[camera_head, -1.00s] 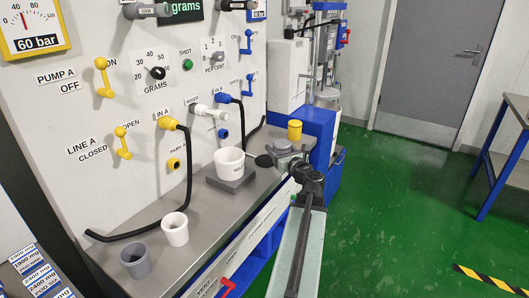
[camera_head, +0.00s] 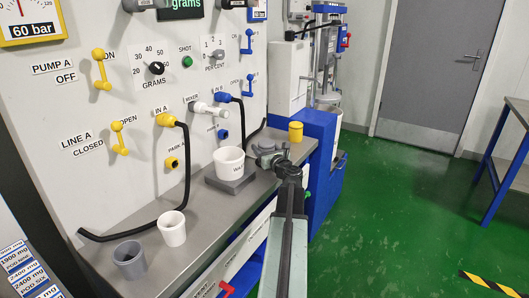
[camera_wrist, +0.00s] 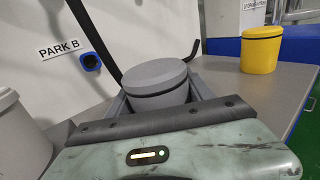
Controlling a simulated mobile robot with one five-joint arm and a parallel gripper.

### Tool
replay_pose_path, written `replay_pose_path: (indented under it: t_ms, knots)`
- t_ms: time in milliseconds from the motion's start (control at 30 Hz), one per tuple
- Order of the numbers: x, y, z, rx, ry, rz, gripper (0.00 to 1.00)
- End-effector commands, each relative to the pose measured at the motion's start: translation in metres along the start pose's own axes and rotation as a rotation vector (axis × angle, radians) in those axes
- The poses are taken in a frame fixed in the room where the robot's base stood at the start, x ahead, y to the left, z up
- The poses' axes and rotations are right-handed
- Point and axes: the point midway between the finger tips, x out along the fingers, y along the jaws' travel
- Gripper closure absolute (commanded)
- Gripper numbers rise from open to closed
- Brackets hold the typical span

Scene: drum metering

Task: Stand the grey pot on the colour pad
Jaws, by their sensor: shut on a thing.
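The grey pot (camera_wrist: 157,82) has a flat round grey top and a dark band below it. It stands upright between the fingers of my gripper (camera_wrist: 160,100) in the wrist view, and my gripper is shut on it. In the head view my gripper (camera_head: 267,156) is over the bench's far end, right of the white WASTE pot. The grey pot is small there and partly hidden by my gripper. I cannot make out a colour pad now. I cannot tell whether the pot's base touches the bench.
The WASTE pot (camera_head: 229,163) stands on a grey block close left of my gripper. A yellow pot (camera_head: 295,131) stands behind right. A white cup (camera_head: 172,228) and a grey open cup (camera_head: 130,260) stand on the near bench (camera_head: 205,235). Black hoses run along the panel.

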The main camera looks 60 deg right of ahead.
Motion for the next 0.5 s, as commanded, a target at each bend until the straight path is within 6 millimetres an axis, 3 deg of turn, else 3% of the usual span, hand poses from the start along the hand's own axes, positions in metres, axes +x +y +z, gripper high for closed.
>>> replay_pose_path:
  t_ms: [200,233,300,500]
  knots:
    - [0.0000,0.0004,-0.0027,0.000,0.000,0.001,0.91]
    - [0.0001,0.0004,-0.0026,0.000,0.000,0.001,0.37]
    - [0.0001,0.0005,-0.0013,0.000,0.000,0.001,0.18]
    - [0.0002,0.0008,-0.0012,0.000,0.000,0.001,0.18]
